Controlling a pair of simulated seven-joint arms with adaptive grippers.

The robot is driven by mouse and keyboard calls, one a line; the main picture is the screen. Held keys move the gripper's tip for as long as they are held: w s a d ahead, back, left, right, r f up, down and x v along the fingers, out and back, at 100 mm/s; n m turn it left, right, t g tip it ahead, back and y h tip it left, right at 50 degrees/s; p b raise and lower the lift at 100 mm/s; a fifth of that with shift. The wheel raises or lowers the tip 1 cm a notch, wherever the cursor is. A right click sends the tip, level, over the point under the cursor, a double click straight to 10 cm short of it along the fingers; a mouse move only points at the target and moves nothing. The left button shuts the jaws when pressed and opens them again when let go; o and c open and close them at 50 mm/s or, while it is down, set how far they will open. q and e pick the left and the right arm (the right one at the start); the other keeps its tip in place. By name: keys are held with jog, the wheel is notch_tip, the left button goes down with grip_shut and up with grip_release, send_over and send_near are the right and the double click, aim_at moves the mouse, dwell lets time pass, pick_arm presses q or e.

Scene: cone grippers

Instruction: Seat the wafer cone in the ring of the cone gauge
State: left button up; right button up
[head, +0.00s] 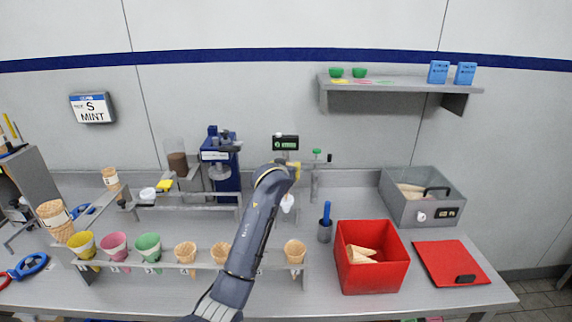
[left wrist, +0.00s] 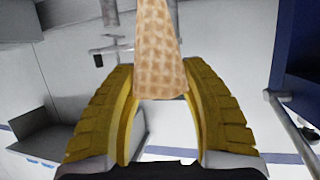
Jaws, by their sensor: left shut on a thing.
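My left gripper (head: 293,168) reaches in over the bench, at the back near the middle. In the left wrist view its yellow fingers (left wrist: 160,115) are shut on the wafer cone (left wrist: 160,50), a tan waffle-patterned cone; its upper part runs out of the picture. In the head view the held cone cannot be made out clearly. A post with a small dark green-lit display (head: 286,142), seemingly the cone gauge, stands right behind the gripper. Its ring cannot be made out. My right gripper is not in view.
A blue machine (head: 221,165) stands close left of the gripper. A thin stand (head: 315,180) is close right. A rack (head: 215,262) with cups and cones crosses the front. A red bin (head: 345,280) with cones and a grey box (head: 405,205) are at right.

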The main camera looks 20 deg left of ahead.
pick_arm(q)
jog(key=shift+f, duration=4)
jog(key=o, duration=0.8)
jog(key=shift+v, duration=6.05)
